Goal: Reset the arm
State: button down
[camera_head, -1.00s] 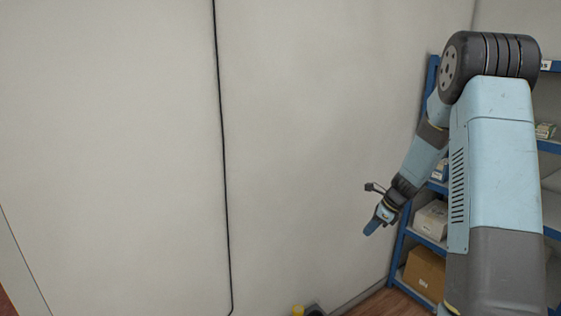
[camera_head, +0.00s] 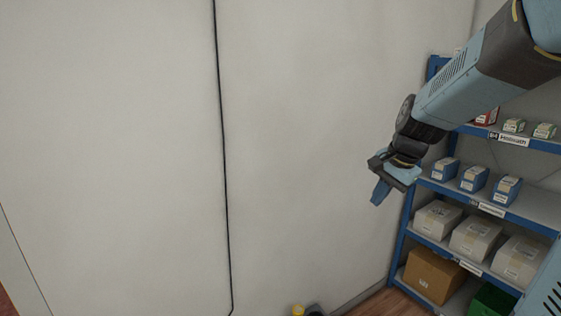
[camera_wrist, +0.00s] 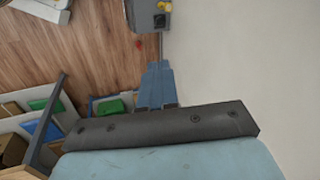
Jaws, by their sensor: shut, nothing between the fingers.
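My gripper (camera_head: 380,192) is in the right half of the head view, in front of the pale wall and just left of the shelving. Its blue fingers point down. In the wrist view the two blue fingers (camera_wrist: 157,82) lie side by side, shut with nothing between them. My arm reaches in from the upper right corner of the head view. No object is in contact with the gripper.
A blue shelf unit (camera_head: 407,222) stands at the right with small blue boxes (camera_head: 474,178), white parcels (camera_head: 475,236) and a brown carton (camera_head: 433,274). A black cable (camera_head: 223,150) runs down the wall (camera_head: 110,130). The wall's middle is clear.

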jog(key=s+r+n+t+h, duration=0.1)
jog(key=s+n, duration=0.3)
jog(key=s, duration=0.5)
jog(key=s+r+n+t+h, duration=0.1)
jog(key=s+r+n, duration=0.3)
jog(key=s, duration=0.4)
jog(key=shift+s+n, duration=0.35)
jog(key=shift+n, duration=0.45)
jog(key=shift+a+r, duration=0.1)
jog(key=shift+a, duration=0.05)
